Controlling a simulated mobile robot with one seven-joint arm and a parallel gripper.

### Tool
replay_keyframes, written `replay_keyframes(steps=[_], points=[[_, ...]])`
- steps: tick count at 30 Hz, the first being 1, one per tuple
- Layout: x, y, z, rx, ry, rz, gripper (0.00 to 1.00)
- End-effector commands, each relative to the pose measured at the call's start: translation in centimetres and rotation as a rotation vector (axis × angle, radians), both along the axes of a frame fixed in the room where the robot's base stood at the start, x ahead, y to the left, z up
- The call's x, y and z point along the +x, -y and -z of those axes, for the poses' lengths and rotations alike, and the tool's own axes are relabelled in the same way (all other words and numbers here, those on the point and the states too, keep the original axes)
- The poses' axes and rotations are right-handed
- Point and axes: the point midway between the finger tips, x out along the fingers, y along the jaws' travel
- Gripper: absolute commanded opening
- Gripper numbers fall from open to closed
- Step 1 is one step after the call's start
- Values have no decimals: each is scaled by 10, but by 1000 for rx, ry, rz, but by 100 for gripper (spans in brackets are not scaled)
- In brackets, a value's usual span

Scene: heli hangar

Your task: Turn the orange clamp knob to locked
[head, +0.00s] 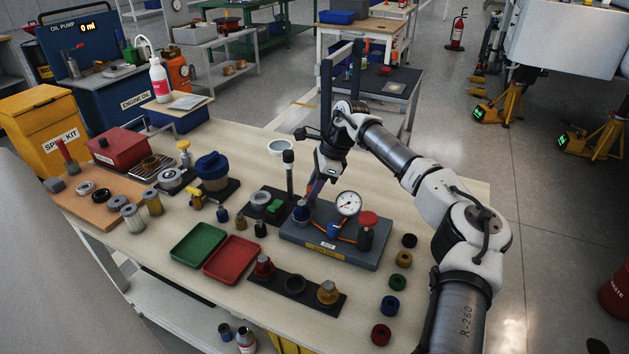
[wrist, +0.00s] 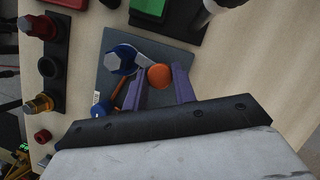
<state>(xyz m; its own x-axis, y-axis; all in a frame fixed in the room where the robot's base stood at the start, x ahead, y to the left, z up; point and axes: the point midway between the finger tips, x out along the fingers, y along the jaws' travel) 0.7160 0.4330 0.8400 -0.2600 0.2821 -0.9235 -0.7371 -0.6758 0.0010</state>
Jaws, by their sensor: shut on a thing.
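The orange clamp knob (wrist: 158,77) shows in the wrist view as a round orange end beside a blue fitting with a grey hexagonal top (wrist: 122,60). My gripper (wrist: 161,82) has its two purple fingers on either side of the knob and is shut on it. In the head view my gripper (head: 308,193) points down at the left back of the grey test rig (head: 330,252), beside the blue fitting (head: 302,211). I cannot tell from these frames whether the clamp is locked.
The rig also carries a white gauge (head: 348,203) and a red-topped dark cylinder (head: 368,222). A stand with a green block (head: 275,206) is close on the left. A green tray (head: 199,244) and a red tray (head: 231,260) lie farther left. Several coloured rings line the right side.

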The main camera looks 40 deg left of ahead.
Motion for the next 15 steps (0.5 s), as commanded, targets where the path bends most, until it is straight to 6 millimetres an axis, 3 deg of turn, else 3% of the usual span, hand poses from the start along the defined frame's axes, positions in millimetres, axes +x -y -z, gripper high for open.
replay_keyframes(steps=[15], points=[[1,-2,-1,0,1,-269,4]])
